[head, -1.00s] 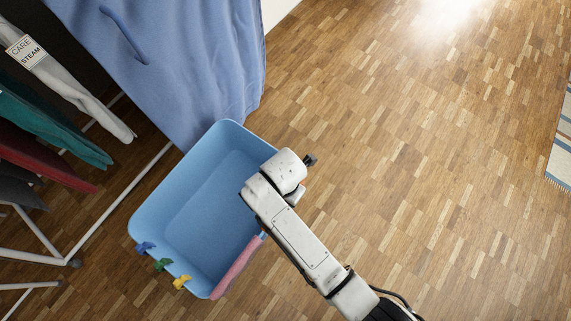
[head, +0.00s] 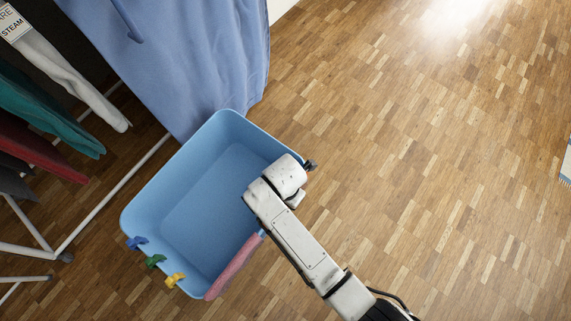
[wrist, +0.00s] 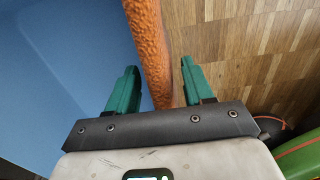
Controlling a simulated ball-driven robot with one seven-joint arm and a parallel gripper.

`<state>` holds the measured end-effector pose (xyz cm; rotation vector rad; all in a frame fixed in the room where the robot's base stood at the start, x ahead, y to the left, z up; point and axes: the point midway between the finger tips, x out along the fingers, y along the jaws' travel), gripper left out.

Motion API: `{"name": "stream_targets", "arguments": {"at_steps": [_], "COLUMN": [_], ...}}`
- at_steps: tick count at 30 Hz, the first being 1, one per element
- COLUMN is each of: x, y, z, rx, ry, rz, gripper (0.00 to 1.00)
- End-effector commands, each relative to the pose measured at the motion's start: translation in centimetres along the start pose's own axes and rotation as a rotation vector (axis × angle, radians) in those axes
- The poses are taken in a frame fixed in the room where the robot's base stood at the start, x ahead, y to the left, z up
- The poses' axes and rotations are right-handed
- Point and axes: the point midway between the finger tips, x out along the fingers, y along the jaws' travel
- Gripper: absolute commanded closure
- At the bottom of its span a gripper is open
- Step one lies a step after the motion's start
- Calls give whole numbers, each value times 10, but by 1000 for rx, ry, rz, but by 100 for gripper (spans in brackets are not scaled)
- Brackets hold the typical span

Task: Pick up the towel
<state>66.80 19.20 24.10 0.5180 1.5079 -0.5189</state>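The towel (head: 233,267) is a pink cloth draped over the near right rim of a blue bin (head: 170,190) in the head view. In the wrist view a textured strip (wrist: 150,45), more orange there, runs along the bin's edge and looks like the same towel. My gripper (wrist: 160,68) is open. Its two green fingers stand on either side of the strip, with a visible gap on the right. I cannot tell whether the left finger touches it. In the head view my arm hides the gripper and part of the bin's right rim.
Blue, green and yellow clips (head: 155,261) sit on the bin's near left rim. A white rack (head: 113,197) with hanging clothes stands at the left. A large blue cloth (head: 200,60) hangs behind the bin.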

Motion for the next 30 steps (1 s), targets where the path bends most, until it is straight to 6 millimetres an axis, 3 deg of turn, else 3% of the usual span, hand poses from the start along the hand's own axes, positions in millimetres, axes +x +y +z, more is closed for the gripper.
{"name": "stream_targets", "arguments": {"at_steps": [2, 15, 30], "x": [0, 0, -10], "y": [0, 0, 0], "z": [0, 0, 0], "rx": [0, 0, 0], "ry": [0, 0, 0], "rz": [0, -1, 0], "gripper": [56, 99, 100]}}
